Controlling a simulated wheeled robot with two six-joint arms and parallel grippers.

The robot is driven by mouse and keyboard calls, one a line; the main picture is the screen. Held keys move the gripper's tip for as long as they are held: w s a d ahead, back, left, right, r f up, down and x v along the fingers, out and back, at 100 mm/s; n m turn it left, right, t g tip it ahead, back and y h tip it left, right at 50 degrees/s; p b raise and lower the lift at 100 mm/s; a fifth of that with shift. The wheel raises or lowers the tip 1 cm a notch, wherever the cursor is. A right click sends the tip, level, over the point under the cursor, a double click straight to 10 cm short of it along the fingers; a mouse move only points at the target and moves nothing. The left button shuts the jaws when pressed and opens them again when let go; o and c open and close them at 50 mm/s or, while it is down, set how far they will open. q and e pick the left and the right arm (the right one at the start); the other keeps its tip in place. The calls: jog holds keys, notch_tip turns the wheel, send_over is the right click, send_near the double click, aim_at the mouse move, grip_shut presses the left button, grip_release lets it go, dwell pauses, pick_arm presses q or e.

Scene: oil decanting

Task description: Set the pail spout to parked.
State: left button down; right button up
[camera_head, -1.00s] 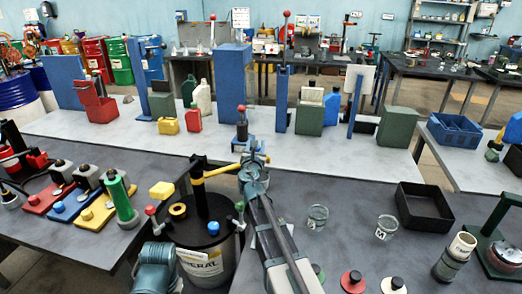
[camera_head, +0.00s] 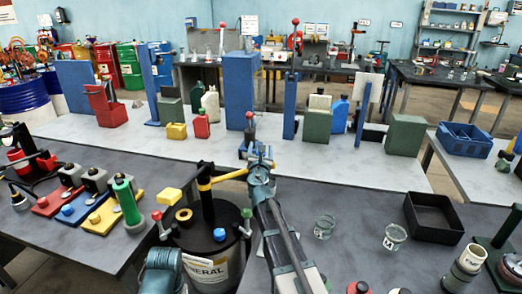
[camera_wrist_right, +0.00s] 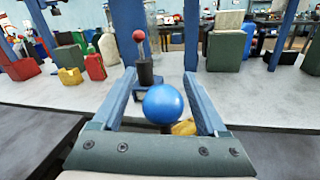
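The pail (camera_head: 212,272) stands at the front middle, with a black lid, a dark upright post and a yellow spout arm (camera_head: 229,175) pointing right. Red, blue and green knobs sit around its lid. My right gripper (camera_head: 259,160) is at the outer end of the spout arm. In the right wrist view a blue ball (camera_wrist_right: 163,104) lies between its open fingers, with visible gaps on both sides. Part of a yellow piece shows behind the ball. My left arm shows at the bottom of the head view; its gripper is out of the picture.
A red-knobbed lever (camera_head: 250,128) on a blue base stands just beyond my right gripper. Glass beakers (camera_head: 324,226) and a black tray (camera_head: 434,218) are to the right. Coloured blocks with a green cylinder (camera_head: 126,200) are on the left bench.

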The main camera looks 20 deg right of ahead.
jog(key=shift+s, duration=0.15)
jog(key=v, duration=1.3)
jog(key=shift+s, duration=0.3)
jog(key=shift+a, duration=0.15)
